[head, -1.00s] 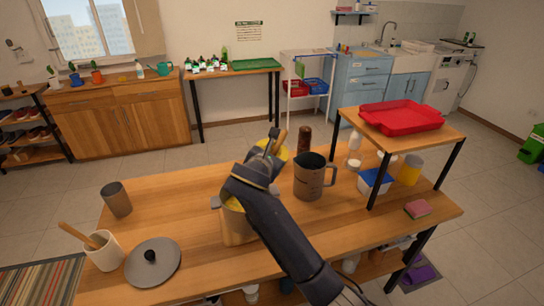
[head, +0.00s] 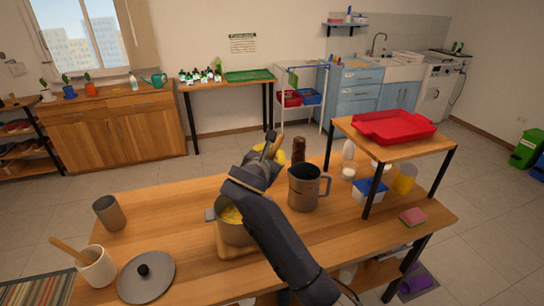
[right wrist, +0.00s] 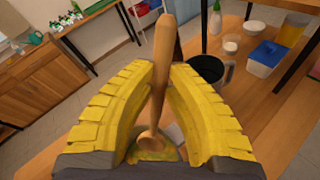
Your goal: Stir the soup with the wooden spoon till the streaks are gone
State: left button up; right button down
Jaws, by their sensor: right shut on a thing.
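My right arm covers much of the pot. My right gripper (head: 277,154) is above the pot's far side, its yellow fingers shut on the wooden spoon (right wrist: 162,60). The spoon's handle sticks up past the fingers. Its rounded lower end shows between the fingers in the right wrist view, against a small patch of yellow soup (right wrist: 152,156). How deep it sits, and whether streaks are left, I cannot tell. My left gripper is out of view.
A dark metal pitcher (head: 304,189) stands close right of the pot, with a brown mill (head: 299,149) behind. A grey lid (head: 146,277), a white crock (head: 96,267) and a brown cup (head: 109,213) are at the left. A raised shelf with a red tray (head: 393,127) is at the right.

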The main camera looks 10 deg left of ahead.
jog(key=shift+a+r, duration=0.1)
jog(key=shift+r, duration=2.15)
